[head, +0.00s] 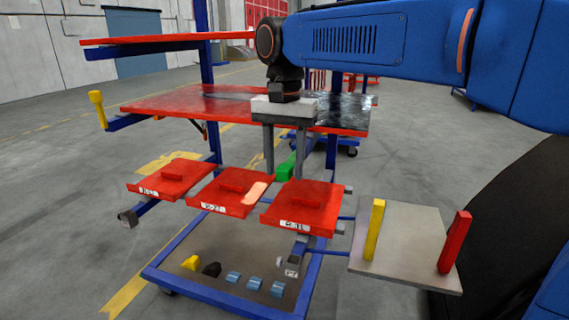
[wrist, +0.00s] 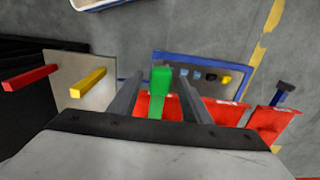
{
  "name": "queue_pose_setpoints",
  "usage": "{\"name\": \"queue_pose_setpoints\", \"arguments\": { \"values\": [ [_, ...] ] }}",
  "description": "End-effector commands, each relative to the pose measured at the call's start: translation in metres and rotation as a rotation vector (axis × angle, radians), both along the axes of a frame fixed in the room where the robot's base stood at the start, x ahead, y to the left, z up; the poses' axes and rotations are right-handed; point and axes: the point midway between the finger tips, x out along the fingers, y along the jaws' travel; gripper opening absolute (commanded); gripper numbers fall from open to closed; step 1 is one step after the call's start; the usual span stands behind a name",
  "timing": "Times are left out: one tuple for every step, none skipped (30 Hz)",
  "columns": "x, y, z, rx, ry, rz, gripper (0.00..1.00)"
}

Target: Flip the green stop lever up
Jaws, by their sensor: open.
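The green stop lever (head: 286,169) shows in the head view just behind the right-hand red tray, partly hidden by my gripper. It looks low and slanted, not upright like the yellow and red levers. My gripper (head: 284,177) points down from above, its two grey fingers apart and either side of the green lever in the picture. In the wrist view the green lever (wrist: 159,92) stands out between the open fingers (wrist: 159,78), with a gap visible on both sides. I cannot tell whether a finger touches it.
Red trays (head: 230,205) lie side by side in front of the fingers. A red shelf (head: 160,103) is close behind the gripper. A grey plate (head: 405,225) at right carries an upright yellow lever (head: 374,230) and red lever (head: 455,243). A lower tray holds small blocks (head: 233,277).

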Motion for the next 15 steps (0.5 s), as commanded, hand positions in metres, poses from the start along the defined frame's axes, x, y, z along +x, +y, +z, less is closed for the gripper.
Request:
{"name": "queue_pose_setpoints", "arguments": {
  "values": [
    [0.0000, 0.0000, 0.0001, 0.000, 0.000, 0.000, 0.44],
    [0.0000, 0.0000, 0.0002, 0.000, 0.000, 0.000, 0.44],
    [0.0000, 0.0000, 0.0002, 0.000, 0.000, 0.000, 0.44],
    [0.0000, 0.0000, 0.0003, 0.000, 0.000, 0.000, 0.44],
    [0.0000, 0.0000, 0.0003, 0.000, 0.000, 0.000, 0.37],
    [0.0000, 0.0000, 0.0003, 0.000, 0.000, 0.000, 0.27],
    [0.0000, 0.0000, 0.0003, 0.000, 0.000, 0.000, 0.20],
    [0.0000, 0.0000, 0.0004, 0.000, 0.000, 0.000, 0.13],
    [0.0000, 0.0000, 0.0004, 0.000, 0.000, 0.000, 0.03],
    [0.0000, 0.0000, 0.0004, 0.000, 0.000, 0.000, 0.00],
    [0.0000, 0.0000, 0.0004, 0.000, 0.000, 0.000, 0.00],
    [0.0000, 0.0000, 0.0005, 0.000, 0.000, 0.000, 0.00],
    [0.0001, 0.0000, 0.0006, 0.000, 0.001, 0.000, 0.00],
    [0.0004, 0.0000, 0.0009, 0.001, 0.004, -0.001, 0.00],
    [0.0009, -0.0002, 0.0019, 0.004, 0.011, -0.002, 0.00]
  ]
}}
